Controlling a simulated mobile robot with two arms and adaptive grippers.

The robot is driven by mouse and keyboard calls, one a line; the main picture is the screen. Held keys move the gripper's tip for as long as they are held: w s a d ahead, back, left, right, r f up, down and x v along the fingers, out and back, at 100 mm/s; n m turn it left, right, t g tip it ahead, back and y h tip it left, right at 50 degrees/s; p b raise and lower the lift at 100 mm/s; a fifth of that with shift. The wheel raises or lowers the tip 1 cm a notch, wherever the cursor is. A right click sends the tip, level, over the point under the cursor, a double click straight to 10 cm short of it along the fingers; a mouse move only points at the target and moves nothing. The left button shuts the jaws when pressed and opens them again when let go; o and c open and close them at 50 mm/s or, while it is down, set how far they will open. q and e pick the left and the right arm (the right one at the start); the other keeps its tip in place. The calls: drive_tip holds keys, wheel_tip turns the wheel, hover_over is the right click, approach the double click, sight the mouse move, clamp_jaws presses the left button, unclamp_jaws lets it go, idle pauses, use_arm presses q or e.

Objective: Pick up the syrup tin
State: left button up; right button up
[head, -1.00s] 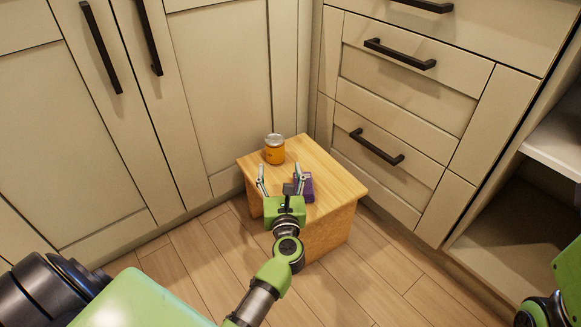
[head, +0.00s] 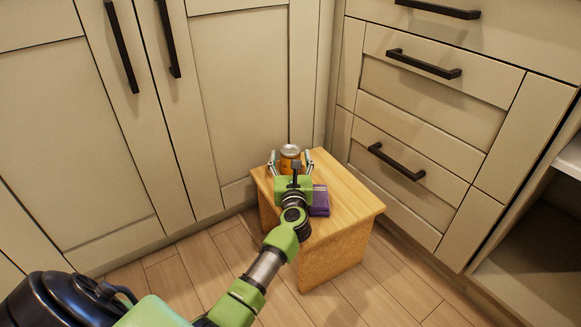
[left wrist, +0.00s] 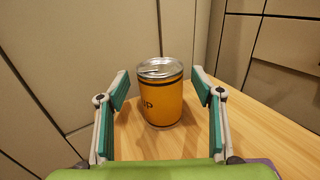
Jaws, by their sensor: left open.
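The syrup tin (head: 290,155) is an orange can with a silver lid, standing upright on a small wooden stool near the cabinet corner. In the left wrist view the tin (left wrist: 162,98) stands just ahead, centred between the fingers, with the letters "UP" showing. My left gripper (head: 291,160) is open, its fingers reaching to either side of the tin without visibly touching it. It also shows in the left wrist view (left wrist: 160,92). The gripper hides the tin's lower part in the head view. My right gripper is not in view.
The wooden stool (head: 345,200) stands in the corner between cabinet doors (head: 240,90) and drawers (head: 400,165). A purple box (head: 320,202) lies on it, right of my left gripper. An open shelf unit (head: 530,240) is at the right. The rest of the stool top is clear.

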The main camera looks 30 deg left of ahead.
use_arm(q)
drive_tip(key=shift+x, duration=0.95)
drive_tip(key=shift+c, duration=0.4)
drive_tip(key=c, duration=1.3)
drive_tip(key=shift+r, duration=0.15)
drive_tip(key=shift+c, duration=1)
drive_tip(key=shift+r, duration=0.1)
